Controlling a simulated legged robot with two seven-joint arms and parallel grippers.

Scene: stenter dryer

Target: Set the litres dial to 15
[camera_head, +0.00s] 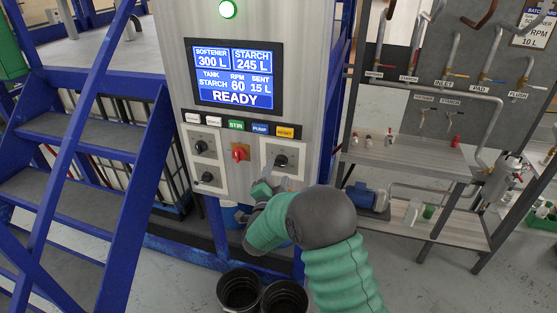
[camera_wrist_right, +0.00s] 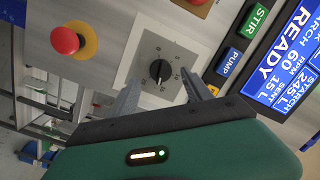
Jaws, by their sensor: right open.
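The litres dial seems to be the black knob on a grey plate at the panel's lower right (camera_head: 281,160). The same dial fills the middle of the right wrist view (camera_wrist_right: 159,71), with small scale marks around it; I cannot read its setting for certain. My right gripper (camera_head: 282,183) is just below the dial in the head view. In the right wrist view its two fingers (camera_wrist_right: 163,92) are apart, one toward each side of the knob, with nothing between them. Contact with the knob does not show. My left gripper is not in view.
The screen (camera_head: 235,78) reads READY and SENT 15 L. Coloured buttons (camera_head: 260,128) run above the dial. A red switch (camera_head: 239,153) and two more dials (camera_head: 202,146) sit left. A red mushroom button (camera_wrist_right: 68,40) is near the dial. Blue stairs (camera_head: 75,170) stand left.

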